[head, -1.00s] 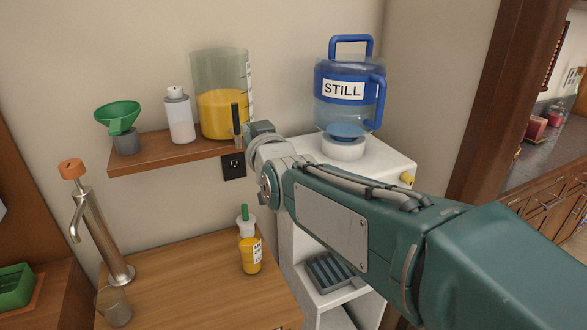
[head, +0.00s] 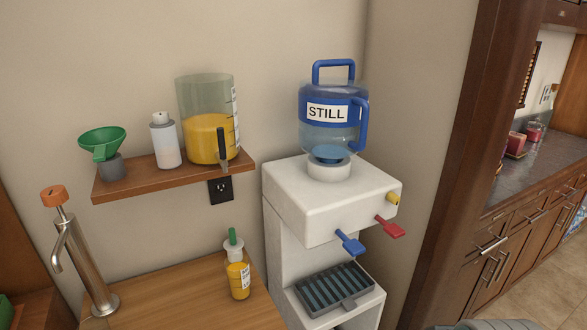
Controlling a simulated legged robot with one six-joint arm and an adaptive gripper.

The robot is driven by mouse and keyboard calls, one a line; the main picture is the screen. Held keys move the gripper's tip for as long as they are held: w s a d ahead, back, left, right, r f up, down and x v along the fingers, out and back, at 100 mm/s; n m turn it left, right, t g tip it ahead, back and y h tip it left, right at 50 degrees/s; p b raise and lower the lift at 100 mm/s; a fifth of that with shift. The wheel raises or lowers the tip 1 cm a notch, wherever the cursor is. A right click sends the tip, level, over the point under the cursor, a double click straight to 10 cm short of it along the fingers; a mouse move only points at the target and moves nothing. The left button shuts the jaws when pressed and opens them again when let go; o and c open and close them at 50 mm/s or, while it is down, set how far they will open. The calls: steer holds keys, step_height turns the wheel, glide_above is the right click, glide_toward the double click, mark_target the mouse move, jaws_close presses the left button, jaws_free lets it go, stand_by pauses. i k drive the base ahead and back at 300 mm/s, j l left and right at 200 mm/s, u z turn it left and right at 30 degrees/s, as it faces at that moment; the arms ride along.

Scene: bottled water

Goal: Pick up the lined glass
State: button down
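No glass that I can make out as the lined glass shows now. A small drinking glass stood on the wooden counter (head: 185,300) at the lower left a second ago; that spot is now outside the picture. A large clear container (head: 207,120) with scale marks, partly filled with yellow liquid, stands on the wooden shelf (head: 130,190). My gripper is out of view. Only a grey-green edge, likely my arm, shows at the bottom right.
A white water dispenser (head: 320,205) with a blue tap (head: 350,243), a red tap (head: 390,227) and a drip tray (head: 335,287) bears a blue "STILL" jug (head: 333,115). A metal faucet (head: 85,260) and a yellow bottle (head: 238,275) stand on the counter.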

mark_target(237, 266)
steer(key=i+j+u, duration=0.15)
steer(key=u, duration=0.2)
steer(key=i+u, duration=0.15)
steer(key=u, duration=0.2)
steer(key=i+j+u, duration=0.1)
steer(key=u, duration=0.25)
steer(key=i, duration=0.1)
